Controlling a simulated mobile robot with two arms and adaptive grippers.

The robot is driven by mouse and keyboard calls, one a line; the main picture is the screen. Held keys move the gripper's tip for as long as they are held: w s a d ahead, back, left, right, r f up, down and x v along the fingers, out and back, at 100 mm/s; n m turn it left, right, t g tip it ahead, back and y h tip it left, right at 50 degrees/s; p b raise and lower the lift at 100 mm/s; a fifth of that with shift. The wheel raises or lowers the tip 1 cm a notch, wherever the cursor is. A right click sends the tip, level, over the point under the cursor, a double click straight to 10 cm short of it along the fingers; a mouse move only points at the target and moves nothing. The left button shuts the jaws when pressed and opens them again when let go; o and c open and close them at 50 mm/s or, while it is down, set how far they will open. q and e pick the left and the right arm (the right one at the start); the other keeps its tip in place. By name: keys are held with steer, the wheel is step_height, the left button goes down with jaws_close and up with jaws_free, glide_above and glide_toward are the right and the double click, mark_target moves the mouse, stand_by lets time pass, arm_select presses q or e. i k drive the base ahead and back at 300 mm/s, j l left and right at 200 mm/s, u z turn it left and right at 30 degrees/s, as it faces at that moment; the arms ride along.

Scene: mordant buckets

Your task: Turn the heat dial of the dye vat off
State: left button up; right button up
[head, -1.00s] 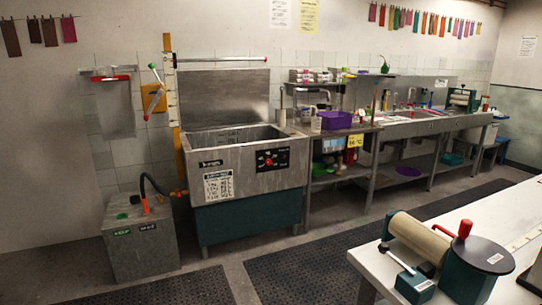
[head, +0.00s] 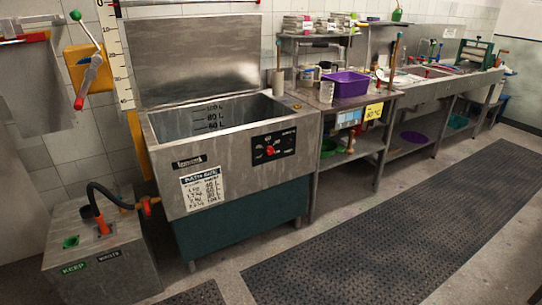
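The dye vat (head: 225,165) is a steel tub with a teal lower panel, standing against the wall left of centre in the head view. Its lid is raised behind it, and litre marks show on the inside wall. The heat dial (head: 269,150) is a red knob on a black panel at the right of the vat's front face. Its exact setting is too small to read. Neither of my grippers is in view, and nothing touches the dial.
A grey box (head: 104,250) with a hose and orange valve stands left of the vat. A steel bench (head: 385,103) with a purple basin (head: 345,83) adjoins it on the right. Dark floor mats (head: 390,235) lie in front; the floor before the vat is clear.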

mark_target(269, 150)
steer(key=i+j, duration=0.2)
steer(key=i, duration=0.15)
steer(key=i+j, duration=0.2)
steer(key=i, duration=0.15)
steer(key=i+l, duration=0.15)
steer(key=i, duration=0.4)
steer(key=i+l, duration=0.15)
steer(key=i, duration=0.4)
